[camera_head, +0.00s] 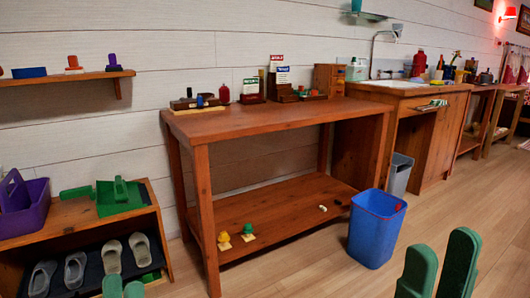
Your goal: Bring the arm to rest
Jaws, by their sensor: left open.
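My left gripper (122,288) shows only as two green fingertips at the bottom left edge, in front of the low shoe shelf. It is open, with nothing seen between the fingertips. My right gripper (438,270) shows as two larger green fingers at the bottom right, over the floor and to the right of the blue bin. Its fingers stand apart with nothing seen between them. The rest of both arms is out of the picture.
A wooden table (260,122) with small items along its back stands in the middle. A blue bin (375,230) stands at its right front. The shoe shelf (75,222) holds a purple caddy (25,207) and green dustpan (120,197). Floor (310,272) is clear in front.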

